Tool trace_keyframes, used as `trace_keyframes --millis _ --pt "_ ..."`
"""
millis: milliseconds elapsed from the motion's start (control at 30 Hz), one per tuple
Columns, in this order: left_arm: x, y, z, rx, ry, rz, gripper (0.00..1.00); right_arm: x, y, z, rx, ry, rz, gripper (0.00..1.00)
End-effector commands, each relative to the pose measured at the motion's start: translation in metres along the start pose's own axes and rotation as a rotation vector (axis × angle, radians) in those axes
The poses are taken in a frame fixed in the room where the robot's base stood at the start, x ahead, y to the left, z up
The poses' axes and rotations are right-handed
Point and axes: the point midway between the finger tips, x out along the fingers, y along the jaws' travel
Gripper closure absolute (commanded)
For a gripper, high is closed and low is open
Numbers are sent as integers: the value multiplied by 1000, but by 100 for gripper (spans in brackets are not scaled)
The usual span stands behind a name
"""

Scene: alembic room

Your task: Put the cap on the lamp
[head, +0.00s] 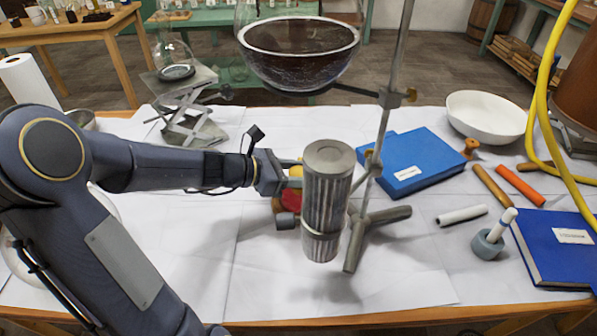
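A ribbed grey metal cylinder (327,190), which looks like the cap, stands upright at the middle of the head view. My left gripper (300,184) reaches it from the left and appears shut on its side; the fingertips are partly hidden. The cylinder appears held above the white-covered table, with a shadow below it. Behind the gripper and cylinder is a partly hidden red and yellow object (287,201) with a grey knob, possibly the lamp; I cannot tell for sure. My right gripper is not in view.
A metal stand (384,125) holds a dark-looking glass bowl (300,60) above and behind the cylinder. A blue book (420,160), white bowl (487,116) and yellow hose (547,90) are to the right. The white table cover (410,270) is clear at the front.

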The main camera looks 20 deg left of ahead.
Motion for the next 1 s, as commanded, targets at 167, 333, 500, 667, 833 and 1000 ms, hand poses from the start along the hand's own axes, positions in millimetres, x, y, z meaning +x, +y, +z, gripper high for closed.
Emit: trace_keyframes --millis 167,333,500,667,833,1000 --pt "0 0 0 0 0 0 80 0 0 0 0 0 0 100" --pt "0 0 0 0 0 0 80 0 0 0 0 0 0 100" --pt "1 0 -2 0 0 -1 80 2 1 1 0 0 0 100" --pt "2 0 -5 -1 0 -1 80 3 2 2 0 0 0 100" --pt "2 0 -5 0 0 -1 80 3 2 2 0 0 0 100" --pt "2 0 -5 0 0 0 80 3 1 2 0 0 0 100"
